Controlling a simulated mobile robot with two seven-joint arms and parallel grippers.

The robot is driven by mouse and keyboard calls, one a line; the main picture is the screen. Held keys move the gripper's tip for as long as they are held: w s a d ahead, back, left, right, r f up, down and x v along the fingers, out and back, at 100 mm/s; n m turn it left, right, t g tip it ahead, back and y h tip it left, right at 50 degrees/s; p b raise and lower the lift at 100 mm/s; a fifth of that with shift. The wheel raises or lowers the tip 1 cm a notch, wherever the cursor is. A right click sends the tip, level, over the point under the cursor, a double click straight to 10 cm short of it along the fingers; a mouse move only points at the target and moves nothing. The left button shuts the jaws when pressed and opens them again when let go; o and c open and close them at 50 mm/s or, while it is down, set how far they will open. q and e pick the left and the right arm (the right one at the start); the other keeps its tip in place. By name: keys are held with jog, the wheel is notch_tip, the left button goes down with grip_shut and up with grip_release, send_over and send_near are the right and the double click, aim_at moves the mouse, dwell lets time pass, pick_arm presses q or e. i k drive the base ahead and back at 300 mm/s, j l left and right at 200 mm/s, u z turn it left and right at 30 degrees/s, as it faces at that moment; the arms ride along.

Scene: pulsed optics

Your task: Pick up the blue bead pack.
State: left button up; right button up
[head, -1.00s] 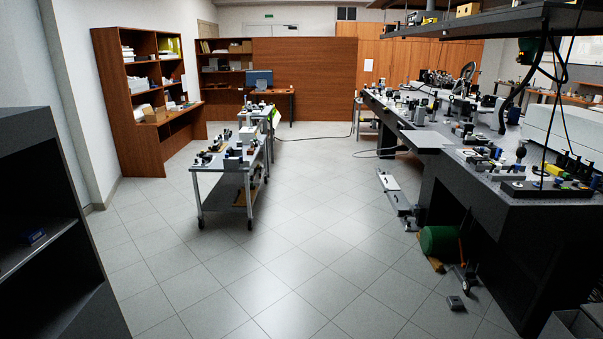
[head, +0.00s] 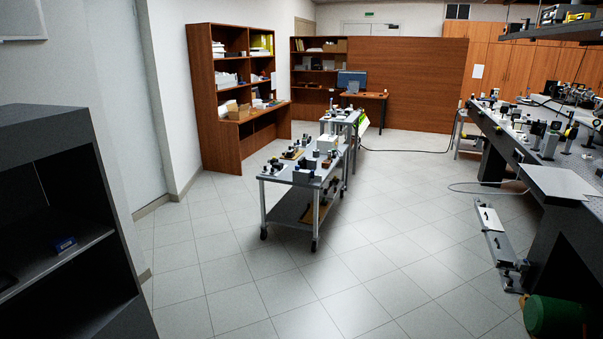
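A small dark blue pack (head: 64,244) lies on a shelf of the dark grey cabinet (head: 112,262) at the left edge of the head view. It may be the blue bead pack, but it is too small to read. It sits near the shelf's front edge, with free space around it. Neither of my grippers is in view.
A wheeled steel cart (head: 278,181) with optics parts stands mid-floor. A wooden bookcase (head: 207,98) and a desk (head: 372,95) are behind. A long optics bench (head: 561,228) runs along the right, with a green cylinder (head: 552,318) below. The tiled floor (head: 240,270) between is clear.

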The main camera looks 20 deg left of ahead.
aim_at(62, 244)
jog(key=i+u, duration=0.45)
jog(key=i, duration=0.15)
jog(key=i+u, duration=0.4)
jog(key=i, duration=0.15)
jog(key=i+u, duration=0.45)
jog(key=i+l+u, duration=0.2)
jog(key=i+u, duration=0.25)
jog(key=i+l+u, duration=0.3)
jog(key=u, duration=0.2)
jog(key=i+l+u, duration=0.6)
jog(key=l, duration=0.2)
jog(key=i+l+u, duration=0.15)
jog(key=l, duration=0.2)
